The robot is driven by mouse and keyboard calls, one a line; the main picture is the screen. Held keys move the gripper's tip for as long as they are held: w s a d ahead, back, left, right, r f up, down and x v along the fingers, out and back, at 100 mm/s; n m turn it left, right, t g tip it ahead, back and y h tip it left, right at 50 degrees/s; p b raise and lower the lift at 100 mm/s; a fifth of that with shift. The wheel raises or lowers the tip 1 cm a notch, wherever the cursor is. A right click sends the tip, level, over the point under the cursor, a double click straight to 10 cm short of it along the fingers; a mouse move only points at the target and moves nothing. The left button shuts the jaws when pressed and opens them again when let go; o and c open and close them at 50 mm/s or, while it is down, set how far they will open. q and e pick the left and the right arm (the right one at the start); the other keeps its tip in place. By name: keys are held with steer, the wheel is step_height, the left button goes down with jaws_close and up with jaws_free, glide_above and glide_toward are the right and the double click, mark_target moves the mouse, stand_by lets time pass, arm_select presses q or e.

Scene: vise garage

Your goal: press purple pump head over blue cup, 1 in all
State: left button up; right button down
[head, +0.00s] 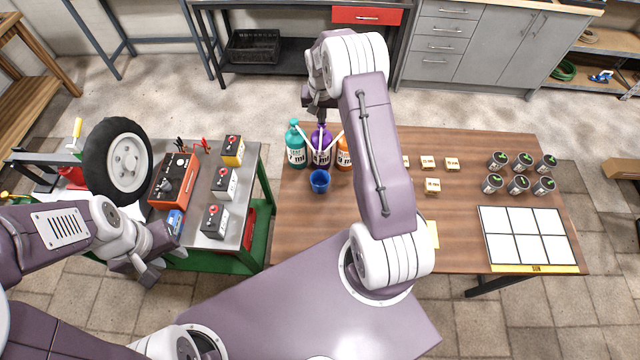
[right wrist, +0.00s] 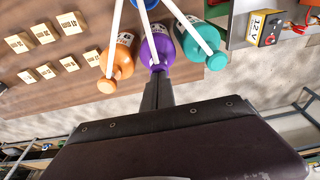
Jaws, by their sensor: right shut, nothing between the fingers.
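The purple pump bottle (head: 320,158) stands between a teal pump bottle (head: 295,146) and an orange one (head: 344,153) on the wooden table. The blue cup (head: 320,181) stands upright in front of the purple bottle. In the right wrist view only a bit of the cup (right wrist: 148,4) shows at the top edge. My right gripper (right wrist: 157,82) is shut and empty. Its tips are at the purple pump head (right wrist: 155,68) and partly hide it; whether they touch it I cannot tell. My left gripper (head: 148,272) is far left, low beside the green-framed bench; its fingers are unclear.
White spouts reach forward from the bottles. Small labelled blocks (head: 452,164), several dark cans (head: 518,184) and a white gridded tray (head: 522,235) are on the table's right side. A bench (head: 238,236) with a wheel (head: 116,161) and power boxes stands left.

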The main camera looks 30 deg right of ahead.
steer(key=shift+f+b, duration=0.3)
steer(key=shift+f, duration=0.3)
steer(key=shift+s, duration=0.1)
steer(key=shift+r, duration=0.1)
steer(key=shift+r+p, duration=1)
steer(key=shift+r, duration=0.3)
step_height(320, 180, up, 6)
steer(key=p, duration=0.4)
